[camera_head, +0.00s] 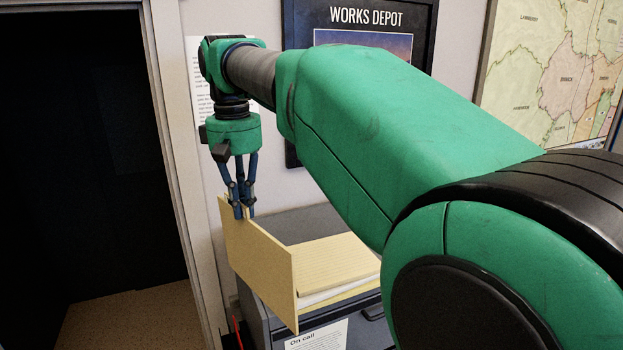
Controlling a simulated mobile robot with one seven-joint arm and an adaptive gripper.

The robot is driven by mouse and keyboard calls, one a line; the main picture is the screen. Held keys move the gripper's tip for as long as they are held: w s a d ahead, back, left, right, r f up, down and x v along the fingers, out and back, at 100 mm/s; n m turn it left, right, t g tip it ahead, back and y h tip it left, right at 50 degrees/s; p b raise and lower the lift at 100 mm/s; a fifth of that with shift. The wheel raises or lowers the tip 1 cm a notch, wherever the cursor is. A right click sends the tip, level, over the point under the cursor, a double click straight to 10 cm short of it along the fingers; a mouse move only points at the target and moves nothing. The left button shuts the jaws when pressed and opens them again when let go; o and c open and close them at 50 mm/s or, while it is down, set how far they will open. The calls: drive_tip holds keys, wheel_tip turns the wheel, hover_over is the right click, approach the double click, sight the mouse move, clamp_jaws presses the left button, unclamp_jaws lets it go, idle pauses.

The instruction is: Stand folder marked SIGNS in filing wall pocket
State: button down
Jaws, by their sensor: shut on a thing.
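My gripper (243,212) points down and is shut on the top edge of a pale yellow folder (258,255). The folder hangs upright in front of the left part of a dark grey cabinet. No marking shows on the side of the folder that I see, so I cannot tell whether it is the one marked SIGNS. I cannot make out a filing wall pocket in this view; my arm covers much of the right side.
On the grey cabinet (300,222) lies a stack of yellow folders and paper (335,262). An "On call" sheet (318,337) is on its front. A framed WORKS DEPOT poster (368,17) and a map (560,75) hang on the wall. A dark doorway (80,150) is at left.

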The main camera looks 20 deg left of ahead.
drive_tip(key=w+a+f+m, duration=0.1)
drive_tip(key=a+f, duration=0.5)
drive_tip(key=f, duration=0.6)
drive_tip(key=w+a+f+m+p, duration=0.1)
drive_tip(key=w+a+f, duration=0.2)
drive_tip(key=f, duration=1)
drive_tip(key=w+a+f+m, duration=0.1)
drive_tip(key=w+a+f, duration=0.2)
drive_tip(key=a+f, duration=0.6)
wheel_tip(320, 180, down, 4)
drive_tip(key=shift+r, duration=0.25)
drive_tip(key=shift+w+f, duration=0.1)
drive_tip(key=shift+f, duration=0.2)
wheel_tip(320, 180, down, 20)
drive_tip(key=b, duration=0.7)
idle(0.4)
drive_tip(key=shift+f, duration=0.1)
drive_tip(key=c, duration=1.7)
unclamp_jaws()
drive_tip(key=shift+c, duration=0.2)
